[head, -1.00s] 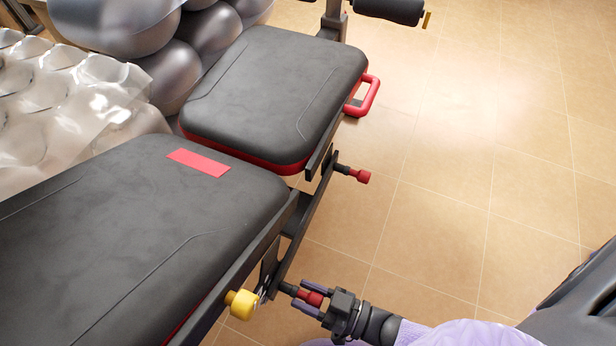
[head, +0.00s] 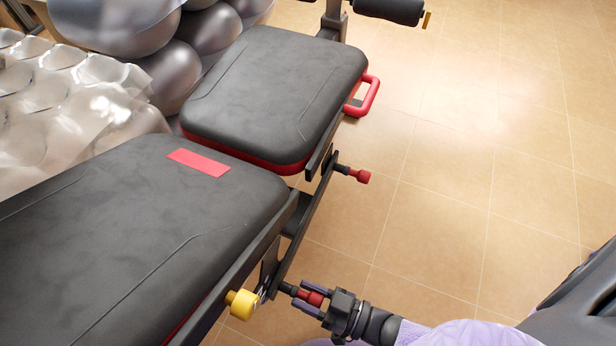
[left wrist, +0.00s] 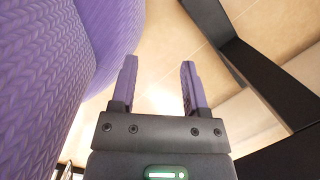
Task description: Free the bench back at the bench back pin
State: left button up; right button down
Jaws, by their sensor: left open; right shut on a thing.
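The bench back (head: 130,240) is a black pad with a red label, at the lower left of the head view. A red-tipped pin (head: 311,297) sticks out of the frame's side near its lower end. My right gripper (head: 312,298) has its purple fingers shut around this pin's red knob. A second red-tipped pin (head: 358,175) sits farther up the frame, beside the seat pad (head: 275,95). A yellow knob (head: 241,304) is left of my right gripper. My left gripper (left wrist: 159,85) shows only in the left wrist view, open and empty.
A red handle (head: 364,97) sticks out from the seat pad's right side. Large grey balls (head: 130,25) and a clear bubbled tray (head: 60,110) stand at the left. The tiled floor (head: 450,170) right of the bench is clear.

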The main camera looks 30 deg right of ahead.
jog(key=shift+d, duration=0.1)
dwell(0.4)
jog(key=shift+v, duration=1.4)
jog(key=shift+c, duration=1.5)
grip_release()
jog(key=shift+s, duration=0.1)
jog(key=v, duration=1)
